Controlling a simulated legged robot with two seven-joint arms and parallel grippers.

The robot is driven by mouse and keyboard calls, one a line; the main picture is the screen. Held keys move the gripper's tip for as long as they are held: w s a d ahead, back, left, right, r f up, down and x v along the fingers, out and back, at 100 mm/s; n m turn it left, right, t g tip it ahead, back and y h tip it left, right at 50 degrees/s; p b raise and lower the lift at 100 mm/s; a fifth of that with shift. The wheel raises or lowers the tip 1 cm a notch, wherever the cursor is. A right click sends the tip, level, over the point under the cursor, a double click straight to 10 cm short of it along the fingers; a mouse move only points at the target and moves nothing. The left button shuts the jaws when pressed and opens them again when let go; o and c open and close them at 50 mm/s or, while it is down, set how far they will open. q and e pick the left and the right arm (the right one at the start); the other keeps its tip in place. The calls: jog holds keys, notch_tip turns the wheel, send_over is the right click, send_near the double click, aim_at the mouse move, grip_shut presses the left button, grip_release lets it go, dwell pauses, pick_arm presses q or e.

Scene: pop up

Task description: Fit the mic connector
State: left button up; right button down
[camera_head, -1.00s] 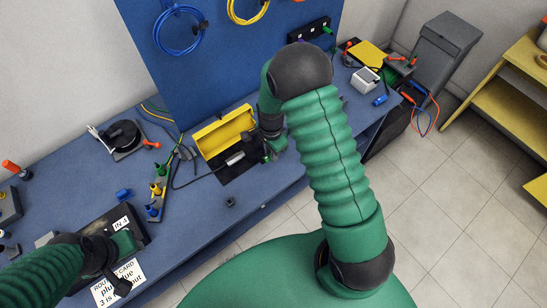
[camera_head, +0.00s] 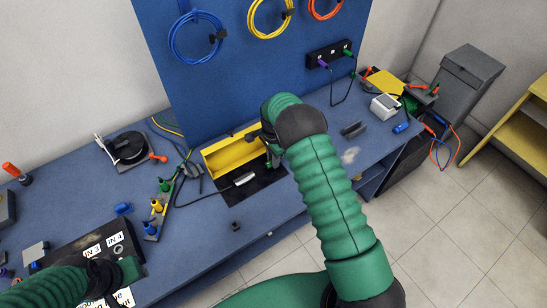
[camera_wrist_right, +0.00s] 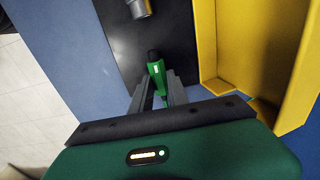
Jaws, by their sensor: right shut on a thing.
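My right gripper (camera_head: 270,152) is at the right end of the yellow tray. The right wrist view shows its fingers (camera_wrist_right: 160,95) shut on a slim green plug (camera_wrist_right: 157,76) with a dark tip, over a black mat (camera_wrist_right: 165,30). A silver-grey cylindrical connector (camera_wrist_right: 140,8) lies ahead of it, apart from the plug. In the head view this connector (camera_head: 244,178) lies on the black mat (camera_head: 262,186) with a black cable running left. My left gripper (camera_head: 128,270) is at the lower left by a black box (camera_head: 72,244) labelled IN 3 and IN 4; its fingers do not show clearly.
The open yellow tray (camera_head: 230,152) borders the mat. A strip with coloured plugs (camera_head: 158,208) and a black reel (camera_head: 128,147) stand to the left. A blue board (camera_head: 230,85) with cable coils rises behind. A white device (camera_head: 384,106) sits at the right.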

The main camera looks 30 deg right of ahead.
aim_at(265, 165)
jog(key=shift+f, duration=0.3)
jog(key=shift+r, duration=0.1)
jog(key=shift+a, duration=0.1)
jog(key=shift+s+a+p, duration=0.1)
jog(key=shift+a+p, duration=0.2)
jog(key=shift+a, duration=0.25)
jog(key=shift+s+a, duration=0.1)
jog(key=shift+a, duration=0.9)
jog(key=shift+a, duration=0.1)
jog(key=shift+s+a+p, duration=0.1)
jog(key=shift+a+p, duration=0.35)
jog(key=shift+a, duration=0.55)
jog(key=c, duration=1.2)
grip_release()
